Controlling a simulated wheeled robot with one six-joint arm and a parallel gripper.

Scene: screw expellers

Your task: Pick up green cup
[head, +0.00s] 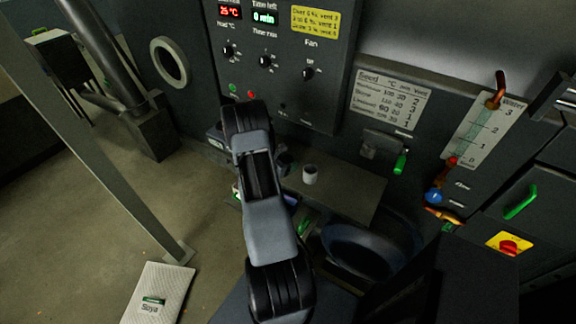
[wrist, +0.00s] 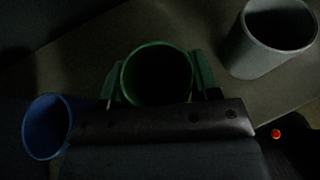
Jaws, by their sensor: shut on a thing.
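The green cup (wrist: 157,54) stands between the two fingers of my gripper (wrist: 158,76) in the wrist view, seen from above into its dark opening. My gripper is shut on it, one finger on each side. The lower part of the cup is hidden behind my gripper's body. I cannot tell whether the cup touches the shelf. In the head view my own arm hides the green cup and most of my gripper.
A blue cup (wrist: 46,127) is at left and a grey-white cup (wrist: 262,50) at upper right in the wrist view. The pale cup (head: 310,174) stands on the shelf (head: 352,197) below the control panel (head: 268,92). A dark round bin (head: 358,248) is below the shelf.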

